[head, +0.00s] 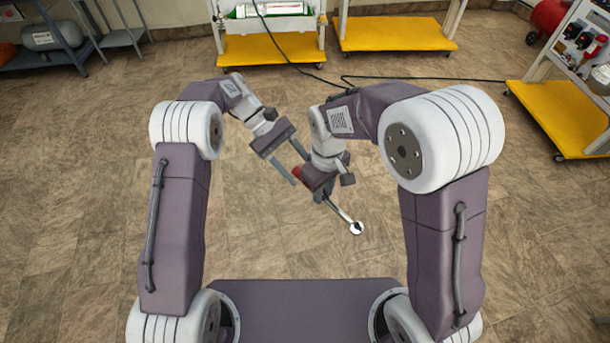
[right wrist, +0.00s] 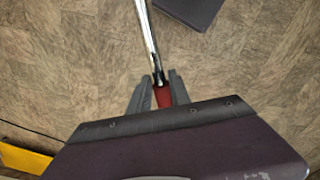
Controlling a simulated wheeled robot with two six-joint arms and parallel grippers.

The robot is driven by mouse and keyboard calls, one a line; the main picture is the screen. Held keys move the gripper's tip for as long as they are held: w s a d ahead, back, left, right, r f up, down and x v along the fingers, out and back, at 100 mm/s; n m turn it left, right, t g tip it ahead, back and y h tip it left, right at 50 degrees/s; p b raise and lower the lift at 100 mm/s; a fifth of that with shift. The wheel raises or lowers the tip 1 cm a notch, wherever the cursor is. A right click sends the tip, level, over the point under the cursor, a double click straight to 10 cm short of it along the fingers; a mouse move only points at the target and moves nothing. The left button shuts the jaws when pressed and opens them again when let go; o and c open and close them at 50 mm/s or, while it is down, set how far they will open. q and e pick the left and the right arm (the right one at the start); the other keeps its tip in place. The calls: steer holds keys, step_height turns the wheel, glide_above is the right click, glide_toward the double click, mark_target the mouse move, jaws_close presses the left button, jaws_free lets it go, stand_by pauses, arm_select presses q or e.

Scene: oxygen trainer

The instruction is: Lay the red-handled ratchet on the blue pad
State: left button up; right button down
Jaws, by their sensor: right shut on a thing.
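The ratchet (head: 345,214) has a shiny metal shaft and a round head that points down and to the right in the head view. A bit of its red handle shows beside my right gripper (head: 322,190). My right gripper is shut on the red handle and holds the ratchet in the air above the floor. In the right wrist view the shaft (right wrist: 149,45) runs up from between the two fingers. My left gripper (head: 302,168) is empty, its fingers apart, just left of the right one. No blue pad shows in either view.
Tiled floor (head: 80,190) is clear around my arms. Carts with yellow bases stand at the back (head: 270,48), back right (head: 395,34) and far right (head: 565,115). A black cable (head: 420,79) crosses the floor behind my arms. A grey shelf (head: 60,50) stands back left.

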arm_select(q)
steer(key=x, duration=0.4)
steer(key=shift+f, duration=0.1)
jaws_close()
stand_by(1.3)
arm_select(e)
steer(key=c, duration=1.1)
jaws_free()
